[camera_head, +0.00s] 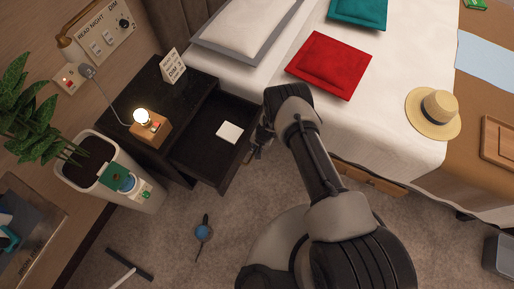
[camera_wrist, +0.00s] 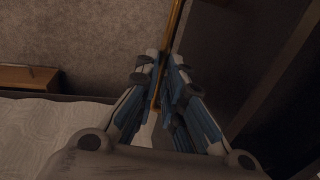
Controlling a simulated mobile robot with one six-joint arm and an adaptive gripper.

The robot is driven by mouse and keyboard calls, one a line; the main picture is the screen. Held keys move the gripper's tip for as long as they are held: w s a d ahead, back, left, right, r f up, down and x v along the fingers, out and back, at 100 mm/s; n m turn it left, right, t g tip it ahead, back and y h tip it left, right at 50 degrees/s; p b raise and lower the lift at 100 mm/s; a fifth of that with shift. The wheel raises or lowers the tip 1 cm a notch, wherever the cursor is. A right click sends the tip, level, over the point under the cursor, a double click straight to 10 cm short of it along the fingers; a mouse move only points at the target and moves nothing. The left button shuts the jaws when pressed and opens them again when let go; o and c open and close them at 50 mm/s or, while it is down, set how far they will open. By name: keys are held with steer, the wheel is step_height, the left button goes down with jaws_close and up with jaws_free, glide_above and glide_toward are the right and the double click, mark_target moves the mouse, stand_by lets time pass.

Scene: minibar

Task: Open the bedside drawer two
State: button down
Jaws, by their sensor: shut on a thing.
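The dark bedside cabinet (camera_head: 188,92) stands beside the bed. One drawer (camera_head: 205,157) is pulled well out of it toward the lower right, and a small white square item (camera_head: 229,132) lies inside. My gripper (camera_head: 254,148) is at the drawer's front, partly hidden by my arm. In the wrist view my gripper (camera_wrist: 164,68) is shut around a long brass bar handle (camera_wrist: 175,28). The dark drawer front (camera_wrist: 235,50) is to the right of the fingers. I cannot read any number on the drawer.
The bed (camera_head: 385,110) with a red cushion (camera_head: 328,65) and a straw hat (camera_head: 433,113) is to the right. A lit lamp (camera_head: 150,128) and a sign (camera_head: 173,66) stand on the cabinet. A white planter (camera_head: 140,190) is at left. Carpet (camera_head: 175,235) lies below, with a blue-ended object (camera_head: 203,232) on it.

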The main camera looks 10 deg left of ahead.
steer(key=c, duration=1.7)
jaws_free()
steer(key=shift+r, duration=0.1)
steer(key=r, duration=0.4)
steer(key=d+r, duration=0.1)
steer(key=r, duration=0.2)
steer(key=d+r, duration=0.1)
steer(key=r, duration=0.3)
steer(key=shift+s+d+r, duration=0.1)
steer(key=shift+s+r, duration=0.2)
steer(key=shift+s, duration=0.1)
